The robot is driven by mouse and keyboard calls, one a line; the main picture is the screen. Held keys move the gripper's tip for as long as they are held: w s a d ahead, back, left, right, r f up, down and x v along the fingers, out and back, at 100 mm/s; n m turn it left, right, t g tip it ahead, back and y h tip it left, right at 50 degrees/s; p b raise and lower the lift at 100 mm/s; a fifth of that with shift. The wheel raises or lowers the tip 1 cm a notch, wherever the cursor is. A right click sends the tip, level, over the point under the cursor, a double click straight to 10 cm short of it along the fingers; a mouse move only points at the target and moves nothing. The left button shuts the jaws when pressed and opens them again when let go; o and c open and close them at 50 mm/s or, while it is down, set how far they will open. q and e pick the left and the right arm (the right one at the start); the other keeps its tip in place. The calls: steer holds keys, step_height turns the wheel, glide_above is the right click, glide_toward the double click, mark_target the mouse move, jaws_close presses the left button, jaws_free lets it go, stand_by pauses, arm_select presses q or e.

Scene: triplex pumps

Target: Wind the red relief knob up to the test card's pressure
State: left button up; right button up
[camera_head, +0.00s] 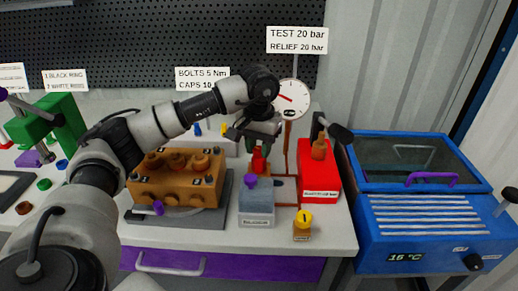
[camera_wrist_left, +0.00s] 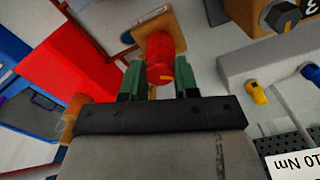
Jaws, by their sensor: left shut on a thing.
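The red relief knob (camera_head: 258,160) stands on the bench behind the blue-grey block. My left gripper (camera_head: 259,148) reaches down over it from above. In the left wrist view the red knob (camera_wrist_left: 160,66) sits between the green fingers of my left gripper (camera_wrist_left: 159,78), which are shut on it. The test card (camera_head: 297,40) reads "TEST 20 bar, RELIEF 20 bar". A round white gauge (camera_head: 291,98) with a red needle stands below the card. The needle points up and to the left; its scale is too small to read. My right gripper is not in view.
A brown pump block (camera_head: 176,179) sits left of the knob. A red box (camera_head: 319,182) with a dark-gripped lever stands close on the right. A small yellow knob (camera_head: 304,218) is at the front. A blue cabinet (camera_head: 430,200) stands beyond the bench's right edge.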

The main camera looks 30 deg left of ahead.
mark_target(258, 149)
arm_select(q)
steer(key=shift+m, duration=1.1)
steer(key=o, duration=0.9)
steer(key=shift+o, duration=0.2)
step_height(258, 149, up, 11)
steer(key=shift+f, duration=0.1)
